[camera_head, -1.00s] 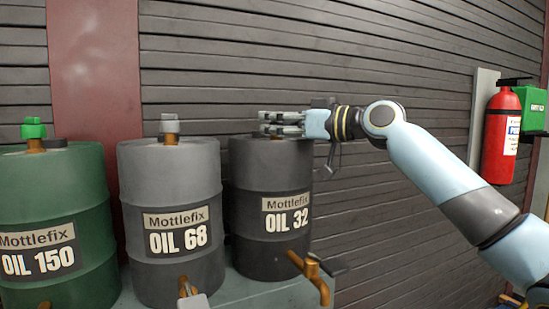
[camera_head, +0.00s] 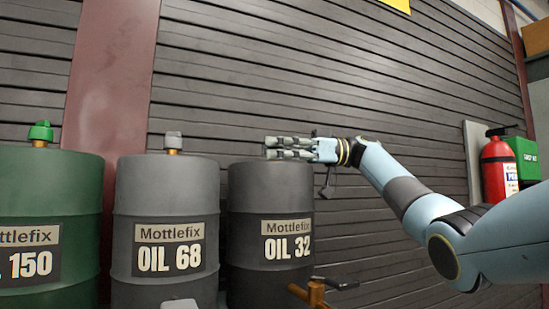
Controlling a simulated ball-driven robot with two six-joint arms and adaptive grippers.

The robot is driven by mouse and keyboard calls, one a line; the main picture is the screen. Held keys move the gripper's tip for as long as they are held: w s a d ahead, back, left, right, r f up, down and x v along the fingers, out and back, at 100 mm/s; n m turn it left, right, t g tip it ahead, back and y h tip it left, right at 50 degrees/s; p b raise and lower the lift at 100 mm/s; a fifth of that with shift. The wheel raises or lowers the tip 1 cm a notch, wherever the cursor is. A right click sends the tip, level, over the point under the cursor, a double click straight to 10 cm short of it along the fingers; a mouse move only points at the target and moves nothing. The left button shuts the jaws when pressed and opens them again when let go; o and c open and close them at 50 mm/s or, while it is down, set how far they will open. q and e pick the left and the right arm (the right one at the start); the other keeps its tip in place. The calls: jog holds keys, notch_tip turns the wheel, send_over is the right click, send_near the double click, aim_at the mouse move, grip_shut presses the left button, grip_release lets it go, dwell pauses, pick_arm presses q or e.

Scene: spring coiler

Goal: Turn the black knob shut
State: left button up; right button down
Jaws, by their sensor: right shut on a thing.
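The black drum labelled OIL 32 (camera_head: 268,200) stands at the centre, at the right end of the row of drums. My right gripper (camera_head: 275,147) reaches in from the right, level, just above the drum's top. It is shut on the black knob there. Its fingers hide the knob, so I cannot see which way the knob is turned.
A grey drum labelled OIL 68 (camera_head: 165,215) with a grey knob (camera_head: 173,141) stands to the left. Beyond it is a green drum (camera_head: 60,190) with a green knob (camera_head: 41,131). A brass tap (camera_head: 317,293) sticks out below OIL 32. A fire extinguisher (camera_head: 497,165) hangs at the right.

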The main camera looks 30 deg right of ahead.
jog(key=shift+n+g, duration=0.7)
jog(key=shift+g, duration=0.3)
jog(key=shift+g+y, duration=0.3)
jog(key=shift+g, duration=0.1)
jog(key=c, duration=1)
grip_release()
jog(key=shift+d, duration=0.1)
jog(key=shift+o, duration=0.2)
jog(key=shift+s+d, duration=0.25)
jog(key=shift+d, duration=1.65)
jog(key=shift+s+d, duration=0.2)
jog(key=shift+d, duration=1.65)
